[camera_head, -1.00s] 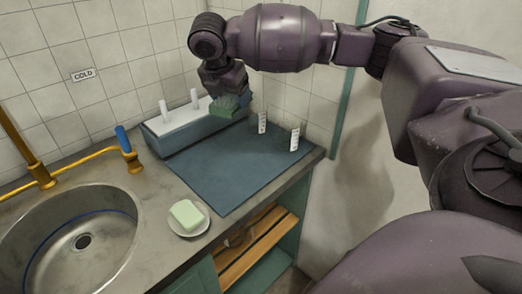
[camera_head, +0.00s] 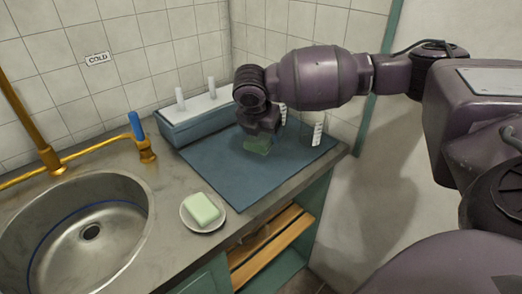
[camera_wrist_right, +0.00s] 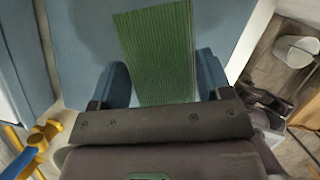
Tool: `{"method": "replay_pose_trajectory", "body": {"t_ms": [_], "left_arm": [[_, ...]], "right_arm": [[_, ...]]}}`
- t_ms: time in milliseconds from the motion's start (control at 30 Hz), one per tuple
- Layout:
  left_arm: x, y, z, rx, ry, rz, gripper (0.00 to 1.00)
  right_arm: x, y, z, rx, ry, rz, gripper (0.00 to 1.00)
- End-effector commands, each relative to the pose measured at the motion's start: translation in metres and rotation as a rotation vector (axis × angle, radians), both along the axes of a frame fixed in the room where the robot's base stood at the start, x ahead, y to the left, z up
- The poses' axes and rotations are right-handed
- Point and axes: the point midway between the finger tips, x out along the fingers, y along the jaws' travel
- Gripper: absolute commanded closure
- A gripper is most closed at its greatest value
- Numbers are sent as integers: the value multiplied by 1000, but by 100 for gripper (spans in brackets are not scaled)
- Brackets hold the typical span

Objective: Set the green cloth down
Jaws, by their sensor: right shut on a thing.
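The green cloth (camera_head: 257,147) hangs below my right gripper (camera_head: 262,130) in the head view, over the blue mat (camera_head: 225,180). In the right wrist view the ribbed green cloth (camera_wrist_right: 155,45) lies between the two blue fingers of my right gripper (camera_wrist_right: 162,78), which is shut on it. The cloth is at or just above the mat; I cannot tell whether it touches. My wrist hides part of the mat's back. My left gripper is not in view.
A blue box with a white top and two white pegs (camera_head: 205,106) stands behind the mat. White labelled tags (camera_head: 318,130) stand at its right. A soap on a dish (camera_head: 202,208), a sink (camera_head: 85,235) and a brass tap (camera_head: 146,152) are to the left. The front of the mat is clear.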

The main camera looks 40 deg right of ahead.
Motion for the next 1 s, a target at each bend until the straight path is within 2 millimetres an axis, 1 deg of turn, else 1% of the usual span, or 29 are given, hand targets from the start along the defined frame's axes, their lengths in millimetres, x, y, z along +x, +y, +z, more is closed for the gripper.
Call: {"method": "replay_pose_trajectory", "body": {"t_ms": [167, 267, 400, 500, 700, 933, 967, 1000], "left_arm": [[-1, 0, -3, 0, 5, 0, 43], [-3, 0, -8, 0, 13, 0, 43], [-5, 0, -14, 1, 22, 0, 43], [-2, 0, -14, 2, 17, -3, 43], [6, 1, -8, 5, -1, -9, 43], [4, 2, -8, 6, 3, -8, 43], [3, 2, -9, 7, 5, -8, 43], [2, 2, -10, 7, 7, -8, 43]], "right_arm": [[0, 0, -9, 0, 1, 0, 51], [0, 0, -23, -1, 4, -1, 51], [0, 0, -47, 0, 6, 0, 51], [0, 0, -59, -1, 3, 0, 51], [0, 0, -59, 0, -2, 0, 51], [0, 0, -61, 0, -2, -1, 51], [0, 0, -61, 0, -2, -1, 24], [0, 0, -61, 0, -2, -1, 18]]}}
